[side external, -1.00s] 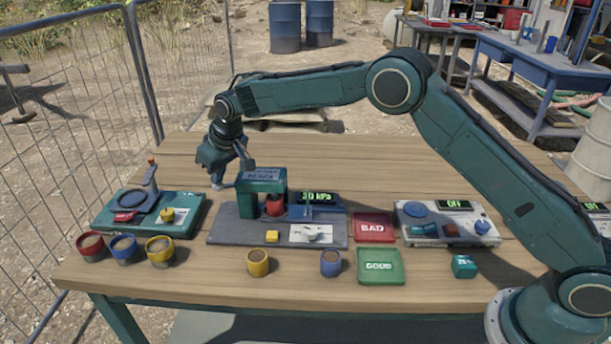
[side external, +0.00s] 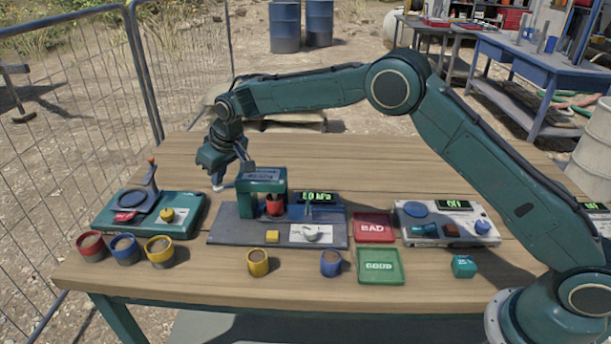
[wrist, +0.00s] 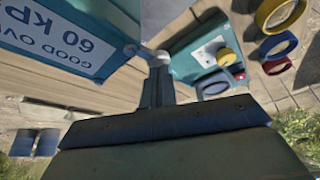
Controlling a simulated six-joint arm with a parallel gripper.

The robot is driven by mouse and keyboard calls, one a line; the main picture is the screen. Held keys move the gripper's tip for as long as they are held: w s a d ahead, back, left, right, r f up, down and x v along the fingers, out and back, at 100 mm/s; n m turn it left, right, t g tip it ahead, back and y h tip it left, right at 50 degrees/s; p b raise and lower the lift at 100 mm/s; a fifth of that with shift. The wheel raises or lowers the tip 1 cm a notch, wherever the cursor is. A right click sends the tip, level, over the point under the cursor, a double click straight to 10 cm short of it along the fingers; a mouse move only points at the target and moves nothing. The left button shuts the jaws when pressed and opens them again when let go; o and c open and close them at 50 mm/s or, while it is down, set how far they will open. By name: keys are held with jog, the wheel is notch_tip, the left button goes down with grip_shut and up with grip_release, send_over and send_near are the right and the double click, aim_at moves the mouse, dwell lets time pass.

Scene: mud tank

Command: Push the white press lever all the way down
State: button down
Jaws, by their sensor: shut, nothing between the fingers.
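The green press (side external: 247,200) stands on a grey base with a red cup (side external: 274,207) in it. The white press lever (side external: 222,187) shows only as a small pale end at the press's left, just below my gripper (side external: 226,181); the rest is hidden. In the wrist view my gripper (wrist: 158,68) is shut and empty, its fingertips at the rounded white lever end (wrist: 160,57). They look close or touching; I cannot tell contact for sure. The press's display (side external: 317,197) is lit green and reads in kPa, first digit unclear.
A teal device (side external: 185,226) with an upright arm stands left of the press. Several sample cups (side external: 160,251) stand along the front. A red BAD tray (side external: 374,228), a green GOOD tray (side external: 380,267) and a white device (side external: 480,239) are to the right. The back of the table is clear.

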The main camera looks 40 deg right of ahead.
aim_at(222, 185)
jog(key=shift+r, duration=0.1)
notch_tip(222, 185, up, 9)
dwell(1.4)
jog(key=shift+r, duration=0.1)
jog(key=s+d+r+m, duration=0.1)
jog(key=s+d+r, duration=0.6)
jog(key=s, duration=0.4)
jog(key=s+d+r+m, duration=0.1)
jog(key=s+d+r, duration=0.6)
jog(key=s, duration=0.4)
jog(key=s+d+f, duration=0.1)
jog(key=s+f, duration=0.1)
jog(key=s, duration=0.6)
jog(key=s+d+f, duration=0.2)
jog(key=s, duration=0.7)
jog(key=s+d+f+m+t+h, duration=0.1)
jog(key=s+d+f, duration=0.1)
jog(key=s, duration=0.7)
jog(key=shift+d+f, duration=0.25)
jog(key=shift+f, duration=0.2)
